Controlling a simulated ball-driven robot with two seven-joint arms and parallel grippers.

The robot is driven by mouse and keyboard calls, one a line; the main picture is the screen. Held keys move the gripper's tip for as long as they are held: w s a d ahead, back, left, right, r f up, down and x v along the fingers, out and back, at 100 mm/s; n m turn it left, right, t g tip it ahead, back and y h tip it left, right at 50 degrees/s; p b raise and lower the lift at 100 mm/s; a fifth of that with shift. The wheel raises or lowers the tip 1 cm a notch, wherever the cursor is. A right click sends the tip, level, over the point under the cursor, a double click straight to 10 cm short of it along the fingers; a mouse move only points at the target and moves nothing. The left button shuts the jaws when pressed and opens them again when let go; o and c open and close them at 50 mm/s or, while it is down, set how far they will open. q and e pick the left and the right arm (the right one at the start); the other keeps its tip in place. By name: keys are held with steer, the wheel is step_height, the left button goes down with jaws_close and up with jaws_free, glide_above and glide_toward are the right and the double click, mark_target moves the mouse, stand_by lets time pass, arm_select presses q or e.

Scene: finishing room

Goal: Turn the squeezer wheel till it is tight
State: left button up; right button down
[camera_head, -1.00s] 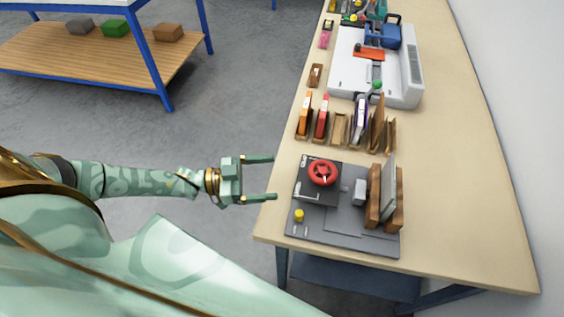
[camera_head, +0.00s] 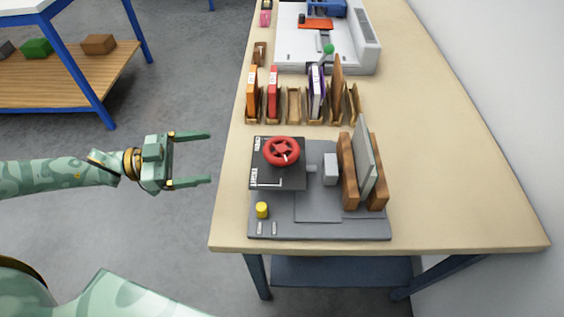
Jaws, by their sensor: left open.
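The squeezer wheel (camera_head: 282,151) is a red handwheel on a black block of the grey squeezer base (camera_head: 320,225), at the near left of the bench. A grey pusher block (camera_head: 330,169) stands right of the black block. Two brown wooden boards (camera_head: 348,170) stand upright with a grey panel (camera_head: 364,158) between them. My left gripper (camera_head: 210,157) is open and empty. It is left of the wheel, just off the bench's left edge, with its fingers pointing right. It does not touch the wheel. My right gripper is not in view.
The bench (camera_head: 450,190) is clear on its right side. Behind the squeezer stands a row of books in wooden holders (camera_head: 293,104), then a white machine (camera_head: 300,45). A yellow knob (camera_head: 262,210) sits on the base's front left. A blue-framed shelf (camera_head: 75,85) stands at the far left.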

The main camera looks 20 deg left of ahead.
mark_target(282, 148)
arm_select(q)
steer(key=shift+g+h, duration=0.3)
steer(key=x, duration=0.5)
steer(key=s+r+x, duration=0.1)
steer(key=x, duration=0.5)
steer(key=r+x, duration=0.1)
steer(key=x, duration=0.5)
steer(key=shift+s+d+b, duration=0.25)
steer(key=shift+d+b, duration=0.1)
steer(key=shift+d, duration=0.2)
steer(key=c, duration=1)
